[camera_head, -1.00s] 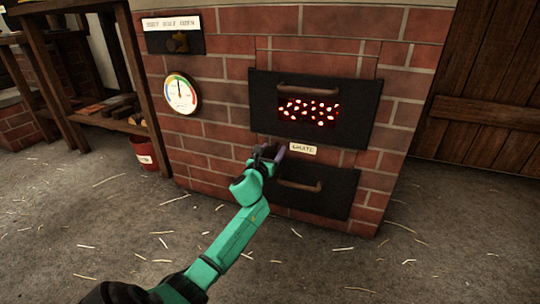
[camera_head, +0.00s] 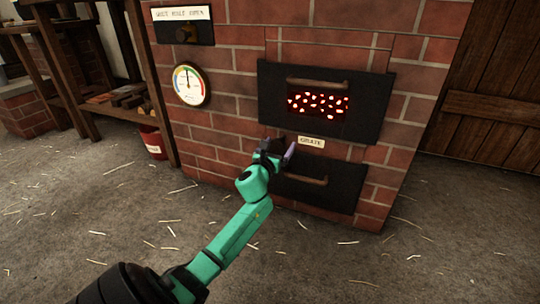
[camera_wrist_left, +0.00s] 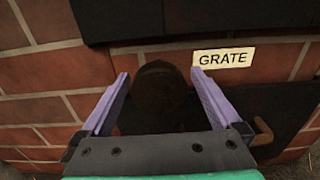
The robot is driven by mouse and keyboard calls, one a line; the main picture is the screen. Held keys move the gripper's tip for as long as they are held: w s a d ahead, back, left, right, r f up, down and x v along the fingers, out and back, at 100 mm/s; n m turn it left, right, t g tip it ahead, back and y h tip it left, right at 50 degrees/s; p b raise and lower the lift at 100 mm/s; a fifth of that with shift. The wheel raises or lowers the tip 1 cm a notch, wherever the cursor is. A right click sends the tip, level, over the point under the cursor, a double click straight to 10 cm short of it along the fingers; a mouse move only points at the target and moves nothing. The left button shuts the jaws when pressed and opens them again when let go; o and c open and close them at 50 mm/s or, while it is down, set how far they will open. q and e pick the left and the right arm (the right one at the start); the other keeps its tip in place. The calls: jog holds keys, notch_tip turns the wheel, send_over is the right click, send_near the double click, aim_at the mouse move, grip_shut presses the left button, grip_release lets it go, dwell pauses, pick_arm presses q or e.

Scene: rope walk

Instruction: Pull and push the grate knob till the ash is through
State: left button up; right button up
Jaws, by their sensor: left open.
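The grate knob (camera_wrist_left: 158,82) is a dark, round, brown knob in the left wrist view. It stands between the fingers of my left gripper (camera_wrist_left: 158,95), left of the white GRATE label (camera_wrist_left: 223,57). The purple fingers are spread on either side of it, with a gap showing. In the head view my left gripper (camera_head: 274,150) is at the brick furnace front, beside the GRATE label (camera_head: 312,142), and hides the knob. Red embers (camera_head: 318,103) glow in the upper fire door's opening. My right gripper is not in view.
The black fire door (camera_head: 370,100) with a bar handle is above the label, and the lower black door (camera_head: 335,196) with its handle (camera_head: 303,180) is below. A gauge (camera_head: 191,85) is on the bricks. A red bucket (camera_head: 152,142) stands left. The straw-strewn floor is clear.

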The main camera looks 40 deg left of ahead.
pick_arm(q)
jog(key=p+v, duration=0.3)
jog(key=v, duration=0.9)
jog(key=shift+s, duration=0.15)
jog(key=shift+r, duration=0.1)
